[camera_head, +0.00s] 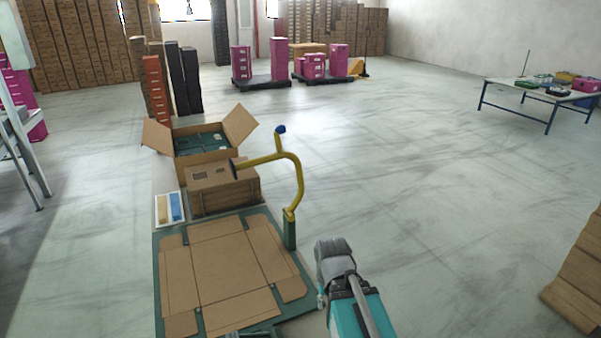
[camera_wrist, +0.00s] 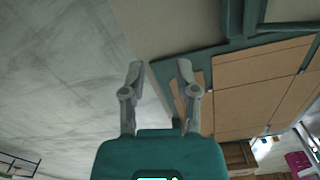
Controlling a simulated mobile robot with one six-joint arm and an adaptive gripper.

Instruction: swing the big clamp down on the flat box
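The big clamp (camera_head: 298,180) is a yellow bent tube on a green post (camera_head: 290,232) at the far right corner of the green fixture. Its arm reaches left, away from the flat box, with a dark pad (camera_head: 233,168) seen in front of or over a closed carton; contact cannot be told. A blue knob (camera_head: 280,129) tops it. The flat box (camera_head: 225,262), an unfolded brown cardboard sheet, lies on the green fixture (camera_head: 160,290); it also shows in the wrist view (camera_wrist: 250,88). My gripper (camera_wrist: 161,72) is open and empty, beside the fixture's edge in the wrist view.
A closed carton (camera_head: 222,196) and an open carton with green boxes (camera_head: 240,128) stand behind the fixture. A small tray (camera_head: 169,208) with blue and tan items lies left. Stacked cardboard (camera_head: 580,270) is at right. The floor right of the clamp is clear.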

